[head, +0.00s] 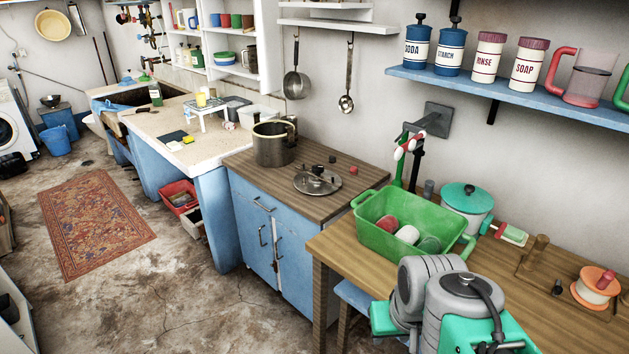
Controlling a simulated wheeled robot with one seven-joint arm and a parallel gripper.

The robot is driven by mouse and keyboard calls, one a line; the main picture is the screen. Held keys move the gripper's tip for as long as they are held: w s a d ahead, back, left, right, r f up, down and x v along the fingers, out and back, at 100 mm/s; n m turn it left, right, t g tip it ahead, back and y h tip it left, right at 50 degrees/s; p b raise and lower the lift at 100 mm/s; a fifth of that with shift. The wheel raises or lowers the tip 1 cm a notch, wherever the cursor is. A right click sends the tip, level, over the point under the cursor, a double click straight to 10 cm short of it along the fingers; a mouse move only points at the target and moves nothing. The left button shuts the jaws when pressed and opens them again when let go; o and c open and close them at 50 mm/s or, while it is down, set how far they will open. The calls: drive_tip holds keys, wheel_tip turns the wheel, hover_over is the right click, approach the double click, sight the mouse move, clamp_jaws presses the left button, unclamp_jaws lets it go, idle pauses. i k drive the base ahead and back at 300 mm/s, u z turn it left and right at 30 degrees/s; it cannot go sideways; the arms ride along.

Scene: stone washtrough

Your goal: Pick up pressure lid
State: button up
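The pressure lid (306,183) is a round, shiny metal lid with dark fittings on top. It lies flat on the brown wooden top of the blue cabinet, close to its front edge. A metal pressure pot (268,151) with dark handles stands open behind it to the left, apart from the lid. My arm's grey and green links show at the bottom right, in front of the wooden table. My gripper's fingers do not show, and nothing of mine is at the lid.
Small dark and red pieces (353,169) lie behind the lid. A green basin (385,238) with several items stands on the wooden table (490,268) to the right. A ladle (346,102) and a pan hang above the cabinet top (243,166). Open floor (190,285) lies left of the cabinet.

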sight(307, 183)
drive_tip(key=u, duration=0.6)
drive_tip(key=i, duration=0.75)
drive_tip(key=u, duration=0.95)
drive_tip(key=i, duration=1.85)
drive_tip(key=z, duration=1.2)
drive_tip(key=i, duration=0.6)
drive_tip(key=z, duration=0.5)
